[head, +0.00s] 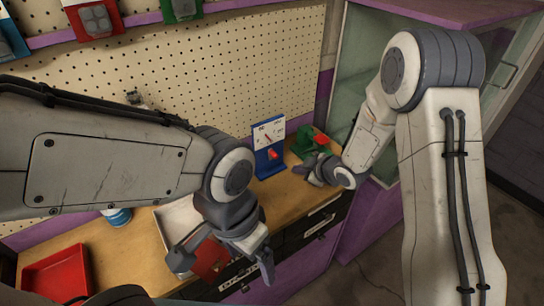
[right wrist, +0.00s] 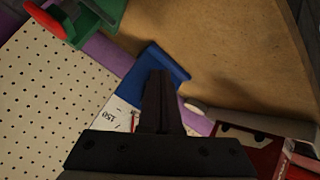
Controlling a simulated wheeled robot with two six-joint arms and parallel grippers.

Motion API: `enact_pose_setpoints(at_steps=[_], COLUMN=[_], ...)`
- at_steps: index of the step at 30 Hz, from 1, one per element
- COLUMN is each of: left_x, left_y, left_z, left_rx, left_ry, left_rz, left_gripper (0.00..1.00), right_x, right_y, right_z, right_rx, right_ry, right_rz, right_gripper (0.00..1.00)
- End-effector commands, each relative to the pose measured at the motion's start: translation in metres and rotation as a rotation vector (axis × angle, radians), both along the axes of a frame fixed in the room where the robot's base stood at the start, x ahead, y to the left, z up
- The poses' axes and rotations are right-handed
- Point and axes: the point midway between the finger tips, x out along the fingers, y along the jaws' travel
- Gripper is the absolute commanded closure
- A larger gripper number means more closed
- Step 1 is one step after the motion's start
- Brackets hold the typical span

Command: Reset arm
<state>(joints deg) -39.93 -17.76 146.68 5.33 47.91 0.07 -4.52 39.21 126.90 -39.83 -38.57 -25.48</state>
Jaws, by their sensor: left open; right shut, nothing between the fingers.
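My left gripper (head: 224,262) is open at the front edge of the bench. A red piece (head: 208,259) shows between its spread fingers; whether they touch it I cannot tell. My right gripper (head: 308,171) is shut and empty over the right part of the bench, beside a blue stand with a white card (head: 268,143) and near a green stand with a red part (head: 316,143). In the right wrist view its closed fingers (right wrist: 158,100) point toward the blue stand (right wrist: 165,72). The green stand (right wrist: 97,22) is at the top left there.
A red tray (head: 58,275) lies at the bench's left. A pale tray (head: 178,225) lies partly behind my left gripper. A blue and white container (head: 118,216) stands by the pegboard (head: 220,75). A glass-fronted cabinet (head: 352,75) stands at the right. Drawers (head: 318,225) line the bench front.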

Motion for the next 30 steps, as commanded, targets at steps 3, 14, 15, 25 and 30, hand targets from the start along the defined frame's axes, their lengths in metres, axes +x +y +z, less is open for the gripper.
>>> enact_pose_setpoints(at_steps=[3,14,15,25,30], left_x=[0.0,0.0,0.0,0.0,0.0], left_y=[0.0,0.0,0.0,0.0,0.0], left_z=[0.0,0.0,0.0,0.0,0.0], left_rx=[0.0,0.0,0.0,0.0,0.0], left_ry=[0.0,0.0,0.0,0.0,0.0], left_rz=[0.0,-0.001,-0.001,-0.001,-0.001], left_gripper=[0.11,0.11,0.11,0.11,0.11], right_x=[0.0,-0.056,-0.075,-0.272,-0.327], right_y=[0.0,0.014,0.016,0.016,0.011], right_z=[0.0,0.057,0.067,0.12,0.13], right_rx=[0.0,-0.101,-0.111,-0.154,-0.178], right_ry=[0.0,0.193,0.242,0.706,0.84], right_rz=[0.0,-0.205,-0.251,-0.516,-0.551], right_gripper=[1.0,1.0,1.0,1.0,1.0])
